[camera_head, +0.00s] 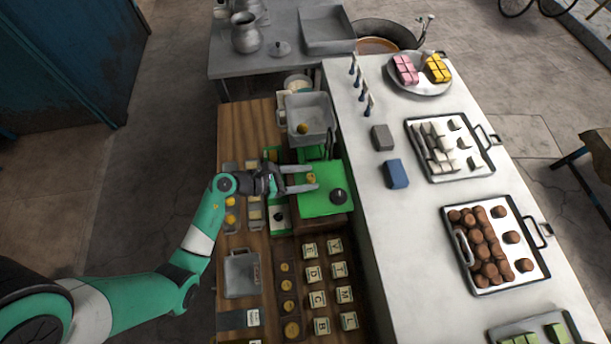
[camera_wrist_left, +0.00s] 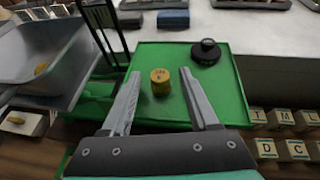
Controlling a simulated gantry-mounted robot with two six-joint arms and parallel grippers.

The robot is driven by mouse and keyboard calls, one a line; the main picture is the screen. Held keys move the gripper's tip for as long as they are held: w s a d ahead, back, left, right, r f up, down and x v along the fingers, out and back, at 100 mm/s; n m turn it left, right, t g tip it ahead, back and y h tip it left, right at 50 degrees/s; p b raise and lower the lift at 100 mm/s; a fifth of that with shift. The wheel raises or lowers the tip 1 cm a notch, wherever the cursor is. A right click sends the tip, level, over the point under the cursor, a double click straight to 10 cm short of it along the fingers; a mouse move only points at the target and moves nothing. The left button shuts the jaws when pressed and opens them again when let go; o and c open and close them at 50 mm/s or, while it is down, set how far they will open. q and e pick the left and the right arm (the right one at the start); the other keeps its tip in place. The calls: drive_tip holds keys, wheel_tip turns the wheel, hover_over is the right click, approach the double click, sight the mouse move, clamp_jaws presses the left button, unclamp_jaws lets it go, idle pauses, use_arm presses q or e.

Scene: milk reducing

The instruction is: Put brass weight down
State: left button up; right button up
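A small brass weight (camera_head: 311,178) stands upright on the green plate (camera_head: 318,205) of the scale. In the left wrist view the brass weight (camera_wrist_left: 160,82) is on the green plate (camera_wrist_left: 225,75), between and slightly beyond my finger tips. My left gripper (camera_head: 311,178) is open around it, with a visible gap on each side in the wrist view (camera_wrist_left: 164,90). A black round weight (camera_head: 338,196) stands on the same plate; it also shows in the left wrist view (camera_wrist_left: 206,52). My right gripper is in neither view.
A grey metal pan (camera_head: 308,112) with a brass piece in it sits behind the plate. Letter blocks (camera_head: 318,298) and brass weights (camera_head: 289,305) line the wooden table in front. A white counter (camera_head: 380,230) with trays of sweets stands to the right.

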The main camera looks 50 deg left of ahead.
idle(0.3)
use_arm(q)
drive_tip(key=shift+r, duration=0.15)
drive_tip(key=shift+s+a+r, duration=0.1)
drive_tip(key=shift+s+r, duration=0.1)
drive_tip(key=v, duration=1.1)
drive_tip(key=shift+s, duration=0.25)
